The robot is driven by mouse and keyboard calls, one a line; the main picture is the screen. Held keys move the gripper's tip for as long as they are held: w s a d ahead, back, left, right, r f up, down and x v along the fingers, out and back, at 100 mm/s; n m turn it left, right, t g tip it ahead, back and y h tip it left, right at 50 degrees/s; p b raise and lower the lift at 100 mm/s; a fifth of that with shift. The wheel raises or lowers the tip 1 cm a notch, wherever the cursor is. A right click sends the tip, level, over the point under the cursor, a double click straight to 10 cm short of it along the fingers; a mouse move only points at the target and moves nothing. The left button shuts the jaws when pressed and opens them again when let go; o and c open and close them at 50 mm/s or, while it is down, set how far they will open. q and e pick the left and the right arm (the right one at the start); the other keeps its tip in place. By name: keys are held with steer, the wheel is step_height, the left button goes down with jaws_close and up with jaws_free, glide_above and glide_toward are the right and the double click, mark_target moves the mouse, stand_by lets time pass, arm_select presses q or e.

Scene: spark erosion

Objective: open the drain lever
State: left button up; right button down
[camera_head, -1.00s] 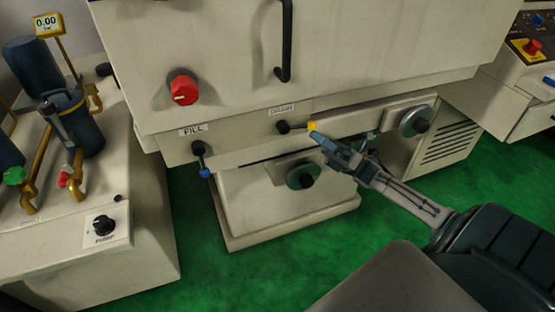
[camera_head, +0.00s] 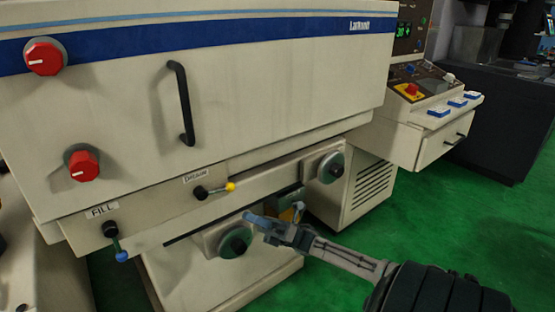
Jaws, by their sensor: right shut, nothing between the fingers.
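The drain lever (camera_head: 216,189) is on the front of the machine, under the DRAIN label (camera_head: 199,175). It has a black hub and a yellow tip, and it points right, nearly level and tilted slightly up. My right gripper (camera_head: 250,217) is shut and empty. It is below and a little right of the yellow tip, apart from it. My left gripper is out of view.
The fill lever (camera_head: 116,243) with a blue tip hangs down at the left. A handwheel (camera_head: 235,243) is just left of and below my right gripper; another (camera_head: 331,167) is to the upper right. Red knobs (camera_head: 82,164) and a black handle (camera_head: 181,103) are above. Green floor (camera_head: 420,215) is clear at right.

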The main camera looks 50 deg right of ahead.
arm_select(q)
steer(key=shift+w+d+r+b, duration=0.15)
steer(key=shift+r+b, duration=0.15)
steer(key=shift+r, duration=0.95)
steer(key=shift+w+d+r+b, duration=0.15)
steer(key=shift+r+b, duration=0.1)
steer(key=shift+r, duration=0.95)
arm_select(e)
steer(key=v, duration=0.7)
steer(key=shift+f, duration=0.35)
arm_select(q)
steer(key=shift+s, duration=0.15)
arm_select(e)
steer(key=shift+d, duration=0.1)
